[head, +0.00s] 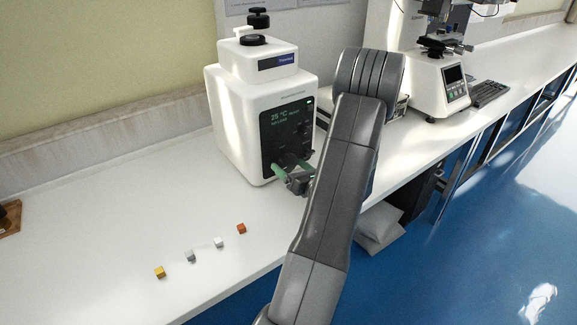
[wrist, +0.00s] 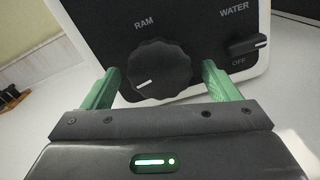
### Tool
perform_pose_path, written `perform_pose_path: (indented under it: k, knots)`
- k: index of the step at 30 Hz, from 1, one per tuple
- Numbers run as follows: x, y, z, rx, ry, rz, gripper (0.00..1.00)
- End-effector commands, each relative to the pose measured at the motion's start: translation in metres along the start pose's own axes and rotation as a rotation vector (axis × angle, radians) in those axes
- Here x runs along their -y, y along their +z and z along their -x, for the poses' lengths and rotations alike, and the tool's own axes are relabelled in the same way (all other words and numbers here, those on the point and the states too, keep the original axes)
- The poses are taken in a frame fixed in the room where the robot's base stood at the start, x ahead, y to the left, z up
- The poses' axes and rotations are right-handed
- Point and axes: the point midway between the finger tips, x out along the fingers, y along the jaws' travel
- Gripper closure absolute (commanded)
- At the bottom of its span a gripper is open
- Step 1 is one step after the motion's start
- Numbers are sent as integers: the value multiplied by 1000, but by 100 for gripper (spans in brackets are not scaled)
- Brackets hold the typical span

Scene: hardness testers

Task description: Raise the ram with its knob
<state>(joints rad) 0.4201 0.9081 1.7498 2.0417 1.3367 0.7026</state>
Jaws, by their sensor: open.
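The ram knob (wrist: 158,70) is a black, scalloped dial under the label RAM in the wrist view. Its white pointer line points to the lower left. My gripper (wrist: 160,82) is open, with one green finger on each side of the knob and gaps showing between fingers and knob. I cannot tell how deep the fingertips reach along it. In the head view my gripper (head: 291,172) is at the lower front panel of the white tester (head: 238,120), and my arm covers part of that area. The tester's screen (head: 287,120) shows 25 °C and smaller text that is hard to read.
A WATER switch (wrist: 248,45) marked OFF sits right of the knob. Several small cubes, including a yellow one (head: 160,272) and a red one (head: 241,229), lie on the white bench (head: 110,240). A second instrument (head: 430,85) stands farther right. The bench's left front is mostly clear.

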Motion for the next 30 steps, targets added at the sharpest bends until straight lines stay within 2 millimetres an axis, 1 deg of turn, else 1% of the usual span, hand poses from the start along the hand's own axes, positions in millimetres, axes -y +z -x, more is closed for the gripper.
perform_pose_path:
  k: [1, 9, 15, 18, 21, 30]
  knots:
    - [1, -1, 10, 1, -5, -1, 18]
    - [2, -1, 68, 1, -6, 0, 18]
    - [1, -1, 102, 1, -4, 0, 18]
    - [1, 0, 112, 0, -3, 0, 18]
    - [0, 0, 118, 0, -3, 0, 18]
    - [0, 0, 122, -1, 0, 0, 18]
